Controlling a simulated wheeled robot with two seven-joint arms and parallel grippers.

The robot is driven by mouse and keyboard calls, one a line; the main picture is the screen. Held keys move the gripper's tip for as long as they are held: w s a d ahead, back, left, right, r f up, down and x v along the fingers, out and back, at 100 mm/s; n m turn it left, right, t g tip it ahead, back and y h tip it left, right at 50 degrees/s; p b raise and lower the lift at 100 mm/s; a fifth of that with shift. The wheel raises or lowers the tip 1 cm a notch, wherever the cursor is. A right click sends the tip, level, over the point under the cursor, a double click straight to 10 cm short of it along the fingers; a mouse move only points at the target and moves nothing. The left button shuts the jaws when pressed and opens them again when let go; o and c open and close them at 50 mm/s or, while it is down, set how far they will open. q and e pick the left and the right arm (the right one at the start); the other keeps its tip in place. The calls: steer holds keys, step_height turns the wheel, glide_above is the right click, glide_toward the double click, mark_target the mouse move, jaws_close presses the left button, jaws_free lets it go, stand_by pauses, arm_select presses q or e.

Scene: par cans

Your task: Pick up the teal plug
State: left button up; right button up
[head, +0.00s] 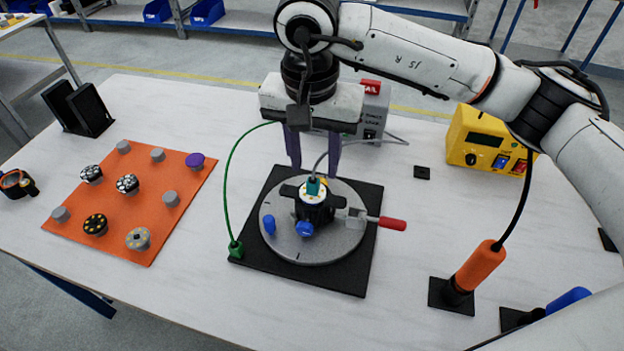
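The teal plug (313,187) stands upright in the middle of the pale top face of a black can (316,209). A grey cable rises from the plug. The can sits in a clamp on a round grey plate (340,247). My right gripper (314,172) points down over the can. Its two dark purple fingers are spread apart, one to each side of the plug and slightly above or behind it. I see nothing held between them. Whether a finger touches the cable cannot be told. My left gripper is not in view.
A green cable runs to a green plug (236,249) on the black base's left corner. A red-handled clamp (392,223) sticks out right. An orange mat (128,208) with several caps lies left. A yellow power unit (487,140) and an orange-handled tool (480,266) stand right.

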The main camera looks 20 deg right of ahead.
mark_target(313, 181)
steer(key=shift+w+f+p, duration=0.15)
steer(key=shift+f+p, duration=0.05)
steer(key=shift+f, duration=0.75)
steer(key=shift+w+f+p, duration=0.2)
steer(key=shift+f+p, duration=0.05)
steer(key=shift+f, duration=0.75)
steer(key=shift+w+f+p, duration=0.15)
steer(key=shift+f+p, duration=0.05)
steer(key=shift+f, duration=0.75)
jaws_close()
